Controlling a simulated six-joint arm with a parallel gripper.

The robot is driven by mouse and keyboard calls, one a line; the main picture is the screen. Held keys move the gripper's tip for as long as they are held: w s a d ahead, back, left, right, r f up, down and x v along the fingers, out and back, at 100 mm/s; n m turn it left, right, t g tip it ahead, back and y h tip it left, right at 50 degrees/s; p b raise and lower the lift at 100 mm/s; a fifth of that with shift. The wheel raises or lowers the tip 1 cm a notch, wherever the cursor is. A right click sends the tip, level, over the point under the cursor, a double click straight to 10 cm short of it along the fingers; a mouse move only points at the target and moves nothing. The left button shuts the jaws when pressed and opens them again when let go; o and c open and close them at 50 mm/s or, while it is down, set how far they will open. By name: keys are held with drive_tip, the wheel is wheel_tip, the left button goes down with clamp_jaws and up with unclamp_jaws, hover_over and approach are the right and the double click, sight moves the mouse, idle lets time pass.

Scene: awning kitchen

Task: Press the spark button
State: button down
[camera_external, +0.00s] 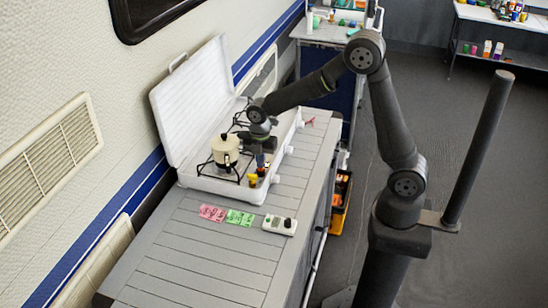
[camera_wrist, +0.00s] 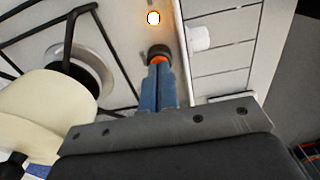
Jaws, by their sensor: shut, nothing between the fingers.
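The white camping stove (camera_external: 215,186) stands open on the slatted counter. A round dark button with an orange ring (camera_wrist: 158,52), likely the spark button, sits on its top near the front edge. My gripper (camera_wrist: 160,66) is shut, its blue fingers together, with the tips at the button. The tips partly hide it, and I cannot tell whether it is pressed in. In the external view, my gripper (camera_external: 260,160) points down beside the cream pot. A small light with an orange rim (camera_wrist: 153,18) glows just beyond the button.
The cream moka pot (camera_external: 225,150) stands on the black grate left of my gripper and shows close by in the wrist view (camera_wrist: 40,115). White knobs (camera_wrist: 198,38) line the stove's front. Pink and green notes and a white box (camera_external: 279,224) lie on the counter.

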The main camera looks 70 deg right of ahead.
drive_tip(key=shift+s+f, duration=0.2)
drive_tip(key=shift+f, duration=0.8)
wheel_tip(320, 180, up, 15)
drive_tip(key=shift+w, duration=0.3)
